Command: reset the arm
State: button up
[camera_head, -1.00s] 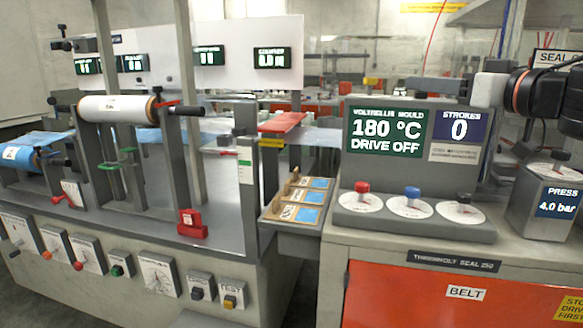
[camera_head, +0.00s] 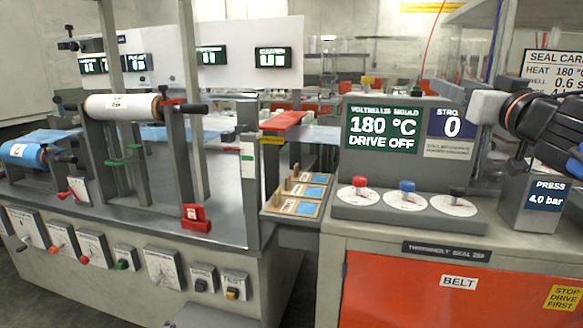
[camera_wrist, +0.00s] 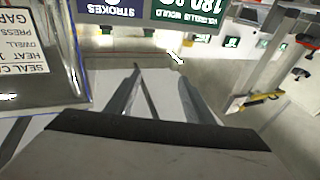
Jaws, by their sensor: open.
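My arm shows at the right of the head view, with its dark wrist (camera_head: 530,115) beside the drive display. A pale block (camera_head: 488,106) at its left end partly covers the strokes panel.
A grey console (camera_head: 402,211) with red, blue and black knobs stands below the display. The press box (camera_head: 530,210) is under my arm. A seal card (camera_head: 556,68) stands behind it, and a clear-sided box (camera_wrist: 45,75) is close in the wrist view. Film rollers (camera_head: 122,107) stand left.

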jog(key=s+d+f+m+g+h, duration=0.2)
jog(key=f, duration=0.6)
jog(key=s+d+f+m+g+h, duration=0.1)
jog(key=s+d+f+g+h, duration=0.15)
jog(key=f, duration=0.45)
jog(key=s+d+f+m+g+h, duration=0.1)
jog(key=d+f+m+g+h, duration=0.1)
jog(key=f, duration=0.6)
jog(key=s+a+f+n+g+y, duration=0.2)
jog(key=s+a+f+g, duration=0.2)
jog(key=s+f, duration=0.3)
jog(key=s+a+f+n+g+y, duration=0.1)
jog(key=s+a+f+g, duration=0.3)
jog(key=f, duration=0.9)
jog(key=s+a+y, duration=0.1)
jog(key=s+a, duration=0.1)
jog(key=s, duration=0.1)
jog(key=shift+s+a+n, duration=0.15)
jog(key=shift+s+n, duration=0.25)
